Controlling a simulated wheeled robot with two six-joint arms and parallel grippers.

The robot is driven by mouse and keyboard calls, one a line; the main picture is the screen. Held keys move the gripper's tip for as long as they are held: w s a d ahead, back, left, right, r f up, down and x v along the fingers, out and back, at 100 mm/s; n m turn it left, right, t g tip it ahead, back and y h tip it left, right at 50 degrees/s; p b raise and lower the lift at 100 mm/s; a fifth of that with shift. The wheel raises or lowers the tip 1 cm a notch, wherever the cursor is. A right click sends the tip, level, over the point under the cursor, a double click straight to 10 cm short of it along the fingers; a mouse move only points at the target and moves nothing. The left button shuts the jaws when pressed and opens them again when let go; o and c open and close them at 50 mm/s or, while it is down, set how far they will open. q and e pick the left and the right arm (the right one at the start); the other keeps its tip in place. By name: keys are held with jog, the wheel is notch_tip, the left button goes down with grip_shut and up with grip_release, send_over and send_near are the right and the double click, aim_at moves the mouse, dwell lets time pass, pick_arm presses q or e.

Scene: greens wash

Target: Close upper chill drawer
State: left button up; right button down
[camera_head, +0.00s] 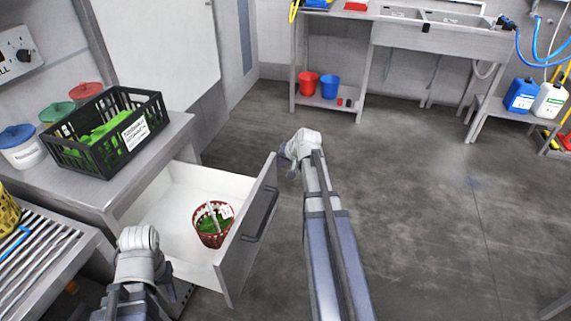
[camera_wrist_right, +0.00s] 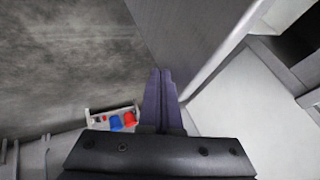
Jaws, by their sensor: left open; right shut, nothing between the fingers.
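The upper chill drawer (camera_head: 180,201) is pulled out of the steel counter, with its white inside showing. Its grey front (camera_head: 232,262) carries a dark handle (camera_head: 260,214). A red basket (camera_head: 212,226) with greens stands inside near the front. My right gripper (camera_head: 286,160) is beside the far end of the drawer front, on its outer side. In the right wrist view its fingers (camera_wrist_right: 162,80) are shut and empty, close to the drawer front (camera_wrist_right: 185,35); contact cannot be told. My left gripper (camera_head: 172,290) is low beside the drawer's near side, its fingers mostly hidden.
A black crate (camera_head: 150,108) of greens and lidded tubs (camera_head: 18,138) stand on the counter. A slatted rack (camera_head: 38,248) is at the left. The floor (camera_head: 420,200) to the right is clear. A sink bench (camera_head: 440,38) with buckets (camera_head: 308,82) stands at the back.

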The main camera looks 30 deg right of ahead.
jog(key=shift+w+a, duration=0.1)
jog(key=w+a, duration=2)
jog(key=w, duration=0.4)
jog(key=shift+a, duration=0.2)
jog(key=shift+a+r, duration=0.1)
pick_arm(q)
notch_tip(320, 180, up, 8)
jog(key=d+p, duration=0.1)
jog(key=p, duration=0.7)
pick_arm(e)
jog(key=s+d+r, duration=0.3)
jog(key=s+r, duration=0.5)
jog(key=s, duration=0.1)
jog(key=shift+s+d, duration=0.15)
jog(key=shift+s, duration=0.15)
pick_arm(q)
jog(key=shift+s, duration=0.1)
pick_arm(e)
jog(key=shift+f, duration=0.1)
